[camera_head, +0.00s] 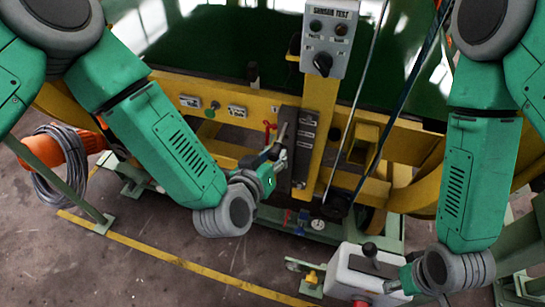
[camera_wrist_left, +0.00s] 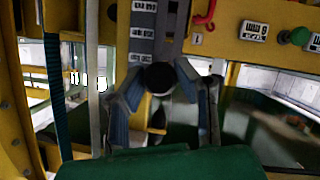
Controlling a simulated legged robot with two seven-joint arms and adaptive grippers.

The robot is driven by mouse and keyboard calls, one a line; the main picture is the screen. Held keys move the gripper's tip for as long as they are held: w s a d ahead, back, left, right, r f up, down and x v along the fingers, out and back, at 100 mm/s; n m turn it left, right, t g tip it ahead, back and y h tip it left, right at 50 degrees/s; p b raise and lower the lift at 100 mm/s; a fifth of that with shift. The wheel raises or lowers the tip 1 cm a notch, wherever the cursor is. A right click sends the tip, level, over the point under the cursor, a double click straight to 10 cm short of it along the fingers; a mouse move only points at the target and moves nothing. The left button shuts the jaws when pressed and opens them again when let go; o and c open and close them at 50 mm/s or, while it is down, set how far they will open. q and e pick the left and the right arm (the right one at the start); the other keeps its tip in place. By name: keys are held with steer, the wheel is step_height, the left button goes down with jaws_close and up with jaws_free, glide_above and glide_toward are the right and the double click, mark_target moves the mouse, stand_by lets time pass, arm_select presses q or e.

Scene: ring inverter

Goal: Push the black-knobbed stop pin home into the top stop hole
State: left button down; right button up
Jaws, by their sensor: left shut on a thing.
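The stop pin's black round knob (camera_wrist_left: 160,77) shows in the left wrist view, between the fingers of my left gripper (camera_wrist_left: 163,90). The gripper is shut on it. In the head view my left gripper (camera_head: 278,154) is at the left edge of the dark upright stop plate (camera_head: 300,150), which carries several small labels. The plate also shows behind the knob in the left wrist view (camera_wrist_left: 142,30). The pin's shaft and the top stop hole are hidden, so I cannot tell how deep the pin sits. My right gripper (camera_head: 402,281) is beside a white control box; its fingers are unclear.
The white control box (camera_head: 350,272) has a black lever and a red button. A yellow post (camera_head: 320,100) bears a grey switch panel (camera_head: 329,38). A red hook-like handle (camera_head: 268,130) and a green knob (camera_head: 213,107) are left of the plate.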

mark_target(280, 138)
arm_select(q)
steer(key=shift+w+d+b, duration=0.25)
steer(key=shift+w+d, duration=0.1)
steer(key=shift+w, duration=0.7)
steer(key=shift+w+d+b, duration=0.2)
steer(key=shift+w+d, duration=0.1)
steer(key=shift+w, duration=0.75)
steer(key=shift+w+d+b, duration=0.25)
steer(key=shift+w+d, duration=0.1)
steer(key=shift+w, duration=0.7)
arm_select(e)
steer(key=shift+f, duration=0.7)
arm_select(q)
steer(key=c, duration=1.1)
jaws_free()
steer(key=shift+c, duration=0.2)
steer(key=shift+s, duration=0.1)
steer(key=shift+s+r, duration=0.1)
steer(key=shift+s, duration=0.05)
steer(key=v, duration=1.1)
steer(key=shift+s, duration=0.2)
arm_select(e)
steer(key=shift+s, duration=0.1)
arm_select(q)
steer(key=shift+a, duration=0.1)
